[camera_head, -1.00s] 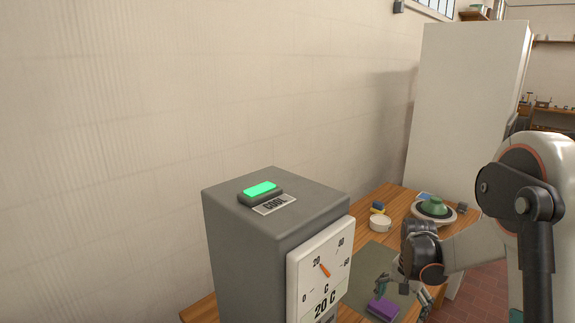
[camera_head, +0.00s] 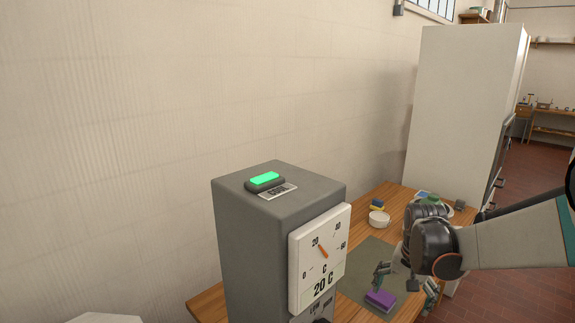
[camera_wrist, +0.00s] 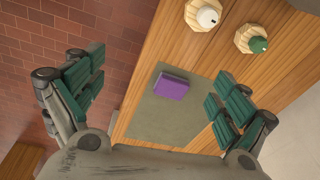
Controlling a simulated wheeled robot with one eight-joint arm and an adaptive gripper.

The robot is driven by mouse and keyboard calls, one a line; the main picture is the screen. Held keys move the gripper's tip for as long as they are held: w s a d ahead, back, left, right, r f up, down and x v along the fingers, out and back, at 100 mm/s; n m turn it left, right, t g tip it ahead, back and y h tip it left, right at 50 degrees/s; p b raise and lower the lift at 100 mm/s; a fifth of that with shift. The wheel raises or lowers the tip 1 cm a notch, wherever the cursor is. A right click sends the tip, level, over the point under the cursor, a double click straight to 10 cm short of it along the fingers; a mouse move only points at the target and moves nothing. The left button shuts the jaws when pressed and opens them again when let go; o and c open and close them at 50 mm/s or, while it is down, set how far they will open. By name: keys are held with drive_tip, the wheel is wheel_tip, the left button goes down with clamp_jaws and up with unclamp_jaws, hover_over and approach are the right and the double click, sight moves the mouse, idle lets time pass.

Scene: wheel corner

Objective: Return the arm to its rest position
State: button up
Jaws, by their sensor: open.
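My gripper (camera_wrist: 155,100) is open and empty, its green-padded fingers spread wide in the wrist view. In the head view my gripper (camera_head: 407,282) points down above the bench, and part of it is hidden behind my wrist. A purple block (camera_wrist: 172,87) lies on a grey-green mat (camera_wrist: 160,118) between and beyond the fingers, apart from them. In the head view the purple block (camera_head: 380,299) lies on the mat (camera_head: 357,283) just below the fingers.
A grey cabinet (camera_head: 262,220) with a dial reading 20 C and a lit green button (camera_head: 265,178) stands at the left end of the wooden bench (camera_head: 398,197). A tall white cabinet (camera_head: 462,110) stands at the back right.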

drive_tip(key=s+a+r+n+t, duration=0.2)
drive_tip(key=s+a+r, duration=0.1)
drive_tip(key=s, duration=0.4)
drive_tip(key=s+a+r+n+t, duration=0.2)
drive_tip(key=s+a+r, duration=0.1)
drive_tip(key=s, duration=0.4)
drive_tip(key=s+a+r+n+t, duration=0.1)
drive_tip(key=s+a+r+n, duration=0.2)
drive_tip(key=s+r, duration=0.2)
drive_tip(key=shift+s+r+t, duration=0.15)
drive_tip(key=shift+s+t, duration=0.25)
drive_tip(key=shift+s, duration=0.85)
drive_tip(key=shift+a, duration=0.1)
